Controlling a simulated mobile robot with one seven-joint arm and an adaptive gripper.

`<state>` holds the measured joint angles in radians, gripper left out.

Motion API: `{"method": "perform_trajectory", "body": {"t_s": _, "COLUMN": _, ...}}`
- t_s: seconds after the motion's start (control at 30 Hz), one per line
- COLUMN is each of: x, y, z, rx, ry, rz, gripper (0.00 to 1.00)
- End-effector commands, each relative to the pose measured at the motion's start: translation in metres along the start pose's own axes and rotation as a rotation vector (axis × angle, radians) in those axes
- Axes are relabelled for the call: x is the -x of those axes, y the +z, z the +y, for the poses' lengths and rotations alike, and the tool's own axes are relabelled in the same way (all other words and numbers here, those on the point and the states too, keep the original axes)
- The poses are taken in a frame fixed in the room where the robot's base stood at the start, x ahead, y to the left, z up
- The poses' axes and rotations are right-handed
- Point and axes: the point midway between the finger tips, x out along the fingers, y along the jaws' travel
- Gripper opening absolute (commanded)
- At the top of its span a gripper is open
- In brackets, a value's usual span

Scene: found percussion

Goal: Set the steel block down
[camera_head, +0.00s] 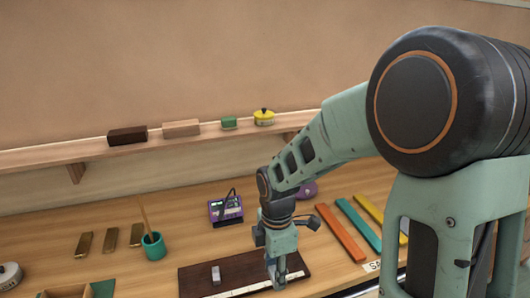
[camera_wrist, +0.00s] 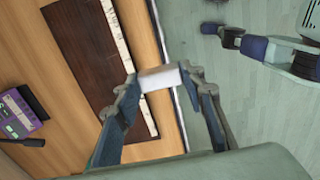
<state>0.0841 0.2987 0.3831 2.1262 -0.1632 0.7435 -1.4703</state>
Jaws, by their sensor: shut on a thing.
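My gripper (camera_wrist: 160,82) is shut on a pale grey steel block (camera_wrist: 159,78), held between the fingertips in the wrist view. In the head view my gripper (camera_head: 276,280) is low over the right part of a dark brown board (camera_head: 205,265), and the held block is not clear there. The board also shows in the wrist view (camera_wrist: 85,40), with a pale marked strip (camera_wrist: 128,45) along its front side. A separate small grey piece (camera_head: 216,274) stands on the board, left of my gripper.
A purple device (camera_head: 226,209) sits behind the board. Orange (camera_head: 340,232), teal (camera_head: 359,224) and yellow (camera_head: 378,214) bars lie to the right. A teal cup (camera_head: 153,247) and brown bars (camera_head: 110,240) are at left. The wooden shelf (camera_head: 70,153) holds several small blocks.

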Motion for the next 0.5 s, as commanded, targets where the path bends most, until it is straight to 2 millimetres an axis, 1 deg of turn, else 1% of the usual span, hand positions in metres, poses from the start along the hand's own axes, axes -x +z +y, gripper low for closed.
{"method": "perform_trajectory", "body": {"t_s": 0.07, "x": 0.000, "y": 0.003, "z": 0.001, "rx": -0.048, "ry": 0.000, "rz": 0.000, "gripper": 0.06}}
{"method": "perform_trajectory", "body": {"t_s": 0.17, "x": -0.001, "y": 0.010, "z": 0.003, "rx": -0.165, "ry": 0.000, "rz": 0.001, "gripper": 0.06}}
{"method": "perform_trajectory", "body": {"t_s": 0.5, "x": -0.007, "y": 0.045, "z": 0.008, "rx": -0.792, "ry": -0.002, "rz": 0.004, "gripper": 0.06}}
